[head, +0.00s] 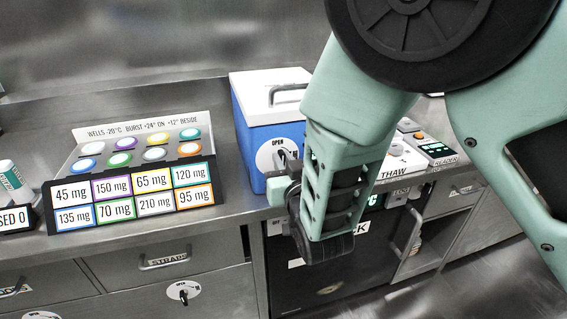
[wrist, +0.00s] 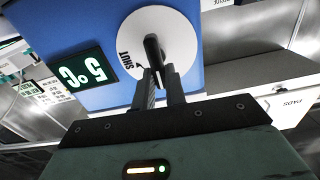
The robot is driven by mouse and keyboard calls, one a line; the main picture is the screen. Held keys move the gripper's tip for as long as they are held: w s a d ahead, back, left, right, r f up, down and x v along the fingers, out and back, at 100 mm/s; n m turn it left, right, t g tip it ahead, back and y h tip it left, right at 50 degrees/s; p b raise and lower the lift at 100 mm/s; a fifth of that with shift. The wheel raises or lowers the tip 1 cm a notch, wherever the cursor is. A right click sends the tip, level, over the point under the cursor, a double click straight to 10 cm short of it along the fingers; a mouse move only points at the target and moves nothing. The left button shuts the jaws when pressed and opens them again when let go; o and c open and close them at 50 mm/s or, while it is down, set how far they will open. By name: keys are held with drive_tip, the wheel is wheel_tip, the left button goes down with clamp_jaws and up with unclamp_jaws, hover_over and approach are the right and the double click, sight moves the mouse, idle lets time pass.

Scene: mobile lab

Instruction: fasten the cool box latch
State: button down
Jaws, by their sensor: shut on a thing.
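In the head view my gripper (head: 285,175) reaches the box front. Which mark the knob points at is unclear.
A rack with coloured round lids (head: 150,150) and mg labels stands left of the box. A green 5°C display (wrist: 82,75) is on the box front. A THAW unit (head: 398,160) stands to the right. Drawers (head: 160,262) lie below the counter edge.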

drive_tip(key=m+b, duration=0.5)
drive_tip(key=b, duration=0.2)
drive_tip(key=d+f+m+b, duration=0.1)
drive_tip(key=m+b, duration=0.5)
drive_tip(key=b, duration=0.2)
drive_tip(key=f+m+b, duration=0.1)
drive_tip(key=m+b, duration=0.5)
drive_tip(key=b, duration=0.1)
drive_tip(key=shift+w+d, duration=0.2)
drive_tip(key=shift+d, duration=0.2)
drive_tip(key=shift+m+b, duration=0.35)
drive_tip(key=shift+m, duration=0.05)
drive_tip(key=c, duration=1.4)
unclamp_jaws()
drive_tip(key=shift+c, duration=0.2)
